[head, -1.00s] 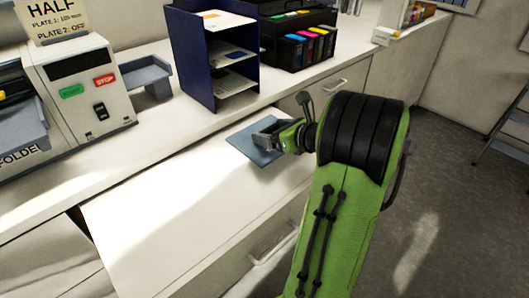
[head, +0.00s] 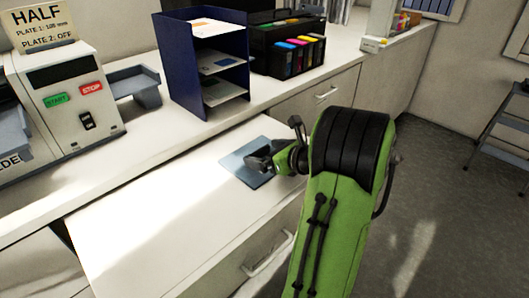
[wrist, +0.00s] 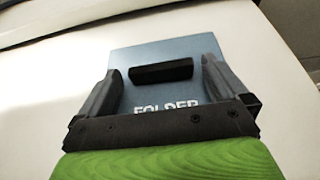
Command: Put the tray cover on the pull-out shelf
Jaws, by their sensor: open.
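The tray cover (head: 238,160) is a flat blue-grey plate with a black bar handle and the word "FOLDER". It lies on the white pull-out shelf (head: 150,222), near its back right part. The cover also shows in the wrist view (wrist: 160,59), with its black handle (wrist: 161,71) between my fingers. My gripper (head: 256,163) is open over the cover, one finger on each side of the handle with gaps. It hides part of the cover in the head view. Whether the fingertips touch the cover, I cannot tell.
The folding machine (head: 70,95) with its grey side tray (head: 135,88) stands on the counter at left. A blue paper rack (head: 180,65) and a black rack of coloured cartridges (head: 290,50) stand behind the shelf. The shelf's front left is clear.

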